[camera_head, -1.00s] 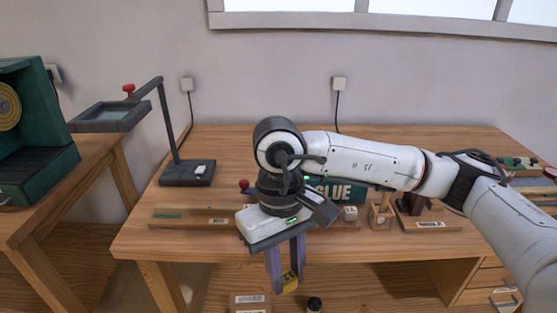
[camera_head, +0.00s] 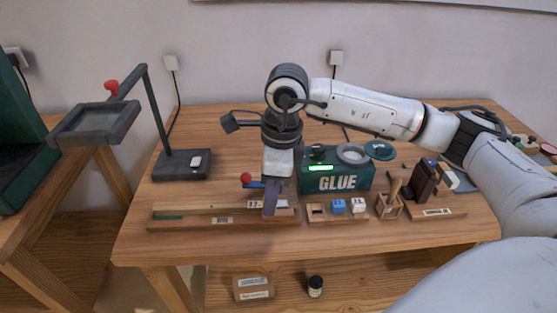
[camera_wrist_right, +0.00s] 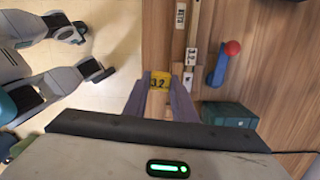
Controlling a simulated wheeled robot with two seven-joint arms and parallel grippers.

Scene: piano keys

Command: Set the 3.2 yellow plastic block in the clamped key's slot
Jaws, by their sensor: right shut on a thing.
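The yellow block (camera_wrist_right: 159,81), marked 3.2, is held between the two fingers of my right gripper (camera_wrist_right: 160,88) in the right wrist view. In the head view my right gripper (camera_head: 270,208) points down over the right part of the long wooden key (camera_head: 190,218), and it hides the block. The clamp has a red knob (camera_head: 246,178) and a blue body (camera_wrist_right: 217,70), beside the key. In the wrist view the block is left of the key strip (camera_wrist_right: 193,35). The slot cannot be made out. My left gripper is in neither view.
The green GLUE box (camera_head: 338,180) stands close behind and right of my gripper. A wooden holder with blue and white blocks (camera_head: 338,206) and a small wooden stand (camera_head: 389,206) are to the right. A magnifier lamp (camera_head: 182,165) stands at left. The table's front strip is clear.

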